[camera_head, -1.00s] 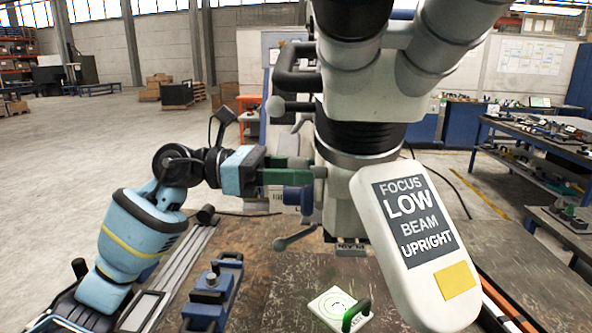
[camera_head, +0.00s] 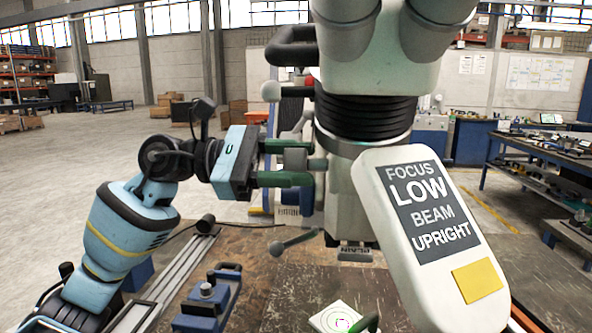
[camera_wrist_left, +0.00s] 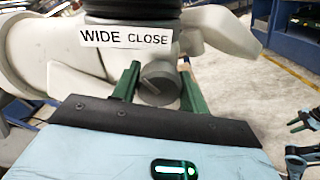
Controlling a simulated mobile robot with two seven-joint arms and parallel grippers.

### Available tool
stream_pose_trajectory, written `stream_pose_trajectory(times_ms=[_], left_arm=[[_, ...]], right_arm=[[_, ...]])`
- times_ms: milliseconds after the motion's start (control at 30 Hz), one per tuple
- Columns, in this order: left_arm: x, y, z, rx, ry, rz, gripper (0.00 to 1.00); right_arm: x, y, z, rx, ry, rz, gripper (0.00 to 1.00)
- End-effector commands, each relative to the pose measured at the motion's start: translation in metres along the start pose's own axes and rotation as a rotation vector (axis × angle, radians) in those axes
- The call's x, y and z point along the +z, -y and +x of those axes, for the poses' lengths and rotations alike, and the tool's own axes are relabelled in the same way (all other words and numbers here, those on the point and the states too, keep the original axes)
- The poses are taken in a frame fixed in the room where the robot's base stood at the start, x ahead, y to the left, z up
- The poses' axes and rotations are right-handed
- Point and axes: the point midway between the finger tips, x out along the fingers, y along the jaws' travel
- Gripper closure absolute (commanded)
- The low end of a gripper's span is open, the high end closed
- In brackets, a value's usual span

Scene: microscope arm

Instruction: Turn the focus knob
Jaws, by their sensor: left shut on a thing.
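The microscope's white head (camera_head: 345,190) fills the middle of the head view. A grey knob (camera_head: 295,159) sticks out from its left side. My left gripper (camera_head: 287,164) is shut on this knob, one green finger above it and one below. In the left wrist view the slotted knob face (camera_wrist_left: 159,82) sits between the two green fingers, under a label (camera_wrist_left: 126,38) reading "WIDE CLOSE". The sign panel (camera_head: 428,212) reads "FOCUS LOW BEAM UPRIGHT". What seems to be my right gripper (camera_wrist_left: 303,124) shows at the wrist view's right edge, too partly seen to judge.
A ball-ended lever (camera_head: 293,241) sticks out below my left gripper, and another ball end (camera_head: 271,91) is above it. A blue fixture (camera_head: 208,300) and a white plate with rings (camera_head: 335,315) lie on the brown bench (camera_head: 270,290).

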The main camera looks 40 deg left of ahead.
Motion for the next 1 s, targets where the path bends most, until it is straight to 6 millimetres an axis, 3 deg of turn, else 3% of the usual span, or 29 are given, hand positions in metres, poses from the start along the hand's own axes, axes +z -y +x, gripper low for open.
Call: stream_pose_trajectory(times_ms=[567, 600, 733, 1000], left_arm=[[0.0002, 0.0001, 0.0, -0.001, 0.0, 0.039, 0.79], [0.0002, 0.0001, 0.0, -0.001, 0.0, 0.039, 0.53], [0.0002, 0.0001, 0.0, -0.001, 0.0, 0.039, 0.35], [-0.0001, 0.0001, -0.0005, 0.0, -0.001, 0.039, 0.35]], right_arm=[[-0.0015, 0.0001, 0.0016, -0.001, -0.005, 0.001, 0.64], [-0.0011, 0.0001, 0.0016, -0.001, -0.004, 0.001, 0.64], [0.0007, 0.0001, 0.002, -0.001, -0.001, 0.001, 0.64], [0.0029, -0.0002, 0.0025, -0.001, 0.003, 0.0, 0.64]])
